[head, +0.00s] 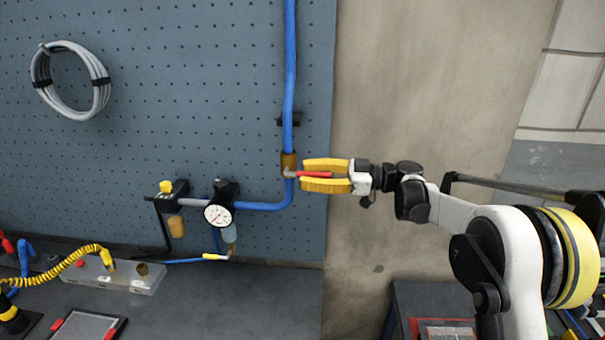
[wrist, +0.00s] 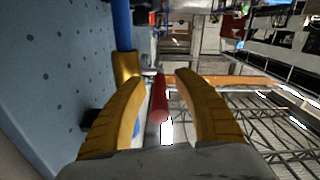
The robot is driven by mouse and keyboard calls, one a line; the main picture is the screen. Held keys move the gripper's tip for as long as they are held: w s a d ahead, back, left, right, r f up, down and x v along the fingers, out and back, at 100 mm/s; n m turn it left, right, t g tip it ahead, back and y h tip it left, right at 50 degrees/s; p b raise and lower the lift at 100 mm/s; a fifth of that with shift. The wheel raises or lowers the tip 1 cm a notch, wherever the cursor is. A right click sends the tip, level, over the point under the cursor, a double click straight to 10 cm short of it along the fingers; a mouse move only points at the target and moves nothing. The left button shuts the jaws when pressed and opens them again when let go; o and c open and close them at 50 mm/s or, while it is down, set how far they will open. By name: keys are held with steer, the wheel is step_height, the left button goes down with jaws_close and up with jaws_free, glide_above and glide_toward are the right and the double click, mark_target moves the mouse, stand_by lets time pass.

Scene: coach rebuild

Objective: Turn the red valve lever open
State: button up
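The red valve lever (head: 315,174) sticks out sideways to the right from a brass valve (head: 288,161) on the blue pipe. My gripper (head: 304,174) has its two yellow fingers above and below the lever, with gaps visible. In the wrist view, the red lever (wrist: 159,98) lies between the open fingers (wrist: 158,85), apart from both. The brass valve (wrist: 126,67) is beyond the left finger there. The lever's outer end is near my gripper's palm.
The blue pipe (head: 290,70) runs down the pegboard (head: 190,90) and bends left to a pressure gauge (head: 217,214). A coiled grey cable (head: 70,80) hangs at upper left. A bench (head: 260,300) lies below. Bare wall (head: 430,90) is to the right.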

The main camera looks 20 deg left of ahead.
steer(key=shift+s+a, duration=0.15)
steer(key=shift+a, duration=0.4)
jaws_close()
steer(key=shift+f, duration=0.1)
